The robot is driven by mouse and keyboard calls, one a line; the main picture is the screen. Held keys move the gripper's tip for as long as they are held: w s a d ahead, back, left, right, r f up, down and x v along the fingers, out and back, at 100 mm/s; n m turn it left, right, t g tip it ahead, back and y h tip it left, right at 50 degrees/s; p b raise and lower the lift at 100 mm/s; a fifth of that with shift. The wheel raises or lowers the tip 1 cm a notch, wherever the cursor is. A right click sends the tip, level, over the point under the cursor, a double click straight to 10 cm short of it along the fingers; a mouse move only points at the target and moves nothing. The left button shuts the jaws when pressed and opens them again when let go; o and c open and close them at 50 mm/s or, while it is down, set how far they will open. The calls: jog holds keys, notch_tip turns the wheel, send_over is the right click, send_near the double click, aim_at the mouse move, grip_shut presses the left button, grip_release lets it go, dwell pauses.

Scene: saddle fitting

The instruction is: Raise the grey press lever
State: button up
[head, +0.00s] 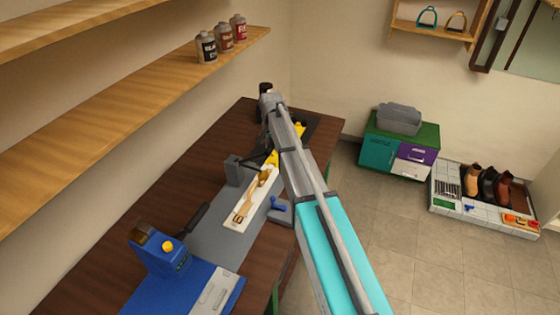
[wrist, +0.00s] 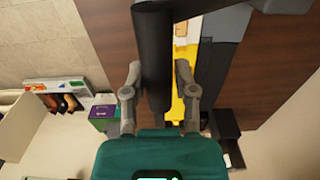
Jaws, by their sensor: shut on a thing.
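My gripper (wrist: 157,74) has its two fingers on either side of a dark grey bar (wrist: 154,40), which appears to be the press lever, and is shut on it. The bar runs between the fingers and meets a thicker dark crosspiece at the top of the wrist view. In the head view my arm reaches to the far end of the bench, where a black rounded end (head: 265,88) shows beside the wrist. My arm hides most of the press there. A yellow part (wrist: 177,102) lies behind the right finger in the wrist view.
The dark wooden bench (head: 205,170) carries a pale board (head: 237,219) with tools and a blue machine (head: 160,253) with a black handle. A shelf (head: 150,85) with bottles hangs above. Open floor lies right of the bench, before a teal cabinet (head: 376,148).

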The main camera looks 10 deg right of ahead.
jog(key=shift+w+a, duration=0.15)
jog(key=shift+a, duration=0.1)
jog(key=shift+c, duration=0.3)
jog(key=shift+r, duration=0.15)
jog(key=shift+w+a+r+p, duration=0.3)
jog(key=shift+r+p, duration=0.2)
jog(key=shift+p, duration=0.1)
jog(key=shift+r, duration=0.1)
jog(key=shift+w+a+r+p, duration=0.2)
jog(key=shift+w+r+p, duration=0.1)
jog(key=shift+r+p, duration=0.25)
jog(key=shift+w+a+r+p, duration=0.25)
jog(key=shift+a+r+p, duration=0.15)
jog(key=shift+p, duration=0.25)
jog(key=shift+a, duration=0.1)
dwell(0.4)
